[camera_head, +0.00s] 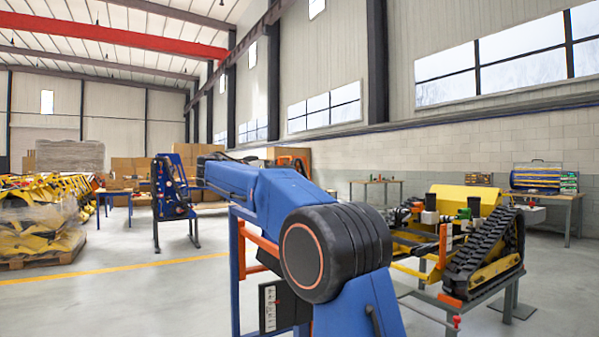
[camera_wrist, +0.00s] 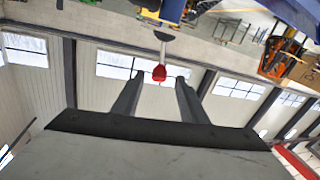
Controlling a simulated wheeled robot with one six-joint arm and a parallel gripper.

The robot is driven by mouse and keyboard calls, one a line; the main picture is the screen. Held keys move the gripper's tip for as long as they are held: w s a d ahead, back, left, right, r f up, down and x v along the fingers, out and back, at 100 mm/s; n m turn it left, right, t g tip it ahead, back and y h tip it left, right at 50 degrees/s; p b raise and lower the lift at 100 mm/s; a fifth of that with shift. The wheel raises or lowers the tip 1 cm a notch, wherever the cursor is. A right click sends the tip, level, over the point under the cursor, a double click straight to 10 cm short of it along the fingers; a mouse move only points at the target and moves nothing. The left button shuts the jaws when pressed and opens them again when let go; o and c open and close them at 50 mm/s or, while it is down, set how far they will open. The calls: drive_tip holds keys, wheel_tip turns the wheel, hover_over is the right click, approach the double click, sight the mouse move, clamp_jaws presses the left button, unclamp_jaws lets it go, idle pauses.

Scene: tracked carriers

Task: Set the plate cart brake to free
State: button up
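In the wrist view, a red knob (camera_wrist: 159,73) on a thin pale stem with a grey round base shows between and just beyond the tips of my gripper (camera_wrist: 160,78). The two grey fingers are apart with nothing held; I cannot tell whether either touches the knob. In the head view, a blue frame (camera_head: 236,262) with orange bars and a dark plate marked with a white scale (camera_head: 270,308) stands partly behind my blue arm. Whether this is the plate cart is not clear. My gripper is not clearly visible in the head view.
A yellow tracked carrier (camera_head: 485,262) stands on a grey stand at the right, with a red knob (camera_head: 456,321) low at its front. A blue stand (camera_head: 172,190) is at the back left. Wrapped yellow parts (camera_head: 38,225) sit on a pallet at left.

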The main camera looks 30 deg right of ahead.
drive_tip(key=x, duration=0.8)
drive_tip(key=shift+w+d, duration=0.1)
drive_tip(key=shift+d, duration=0.3)
clamp_jaws()
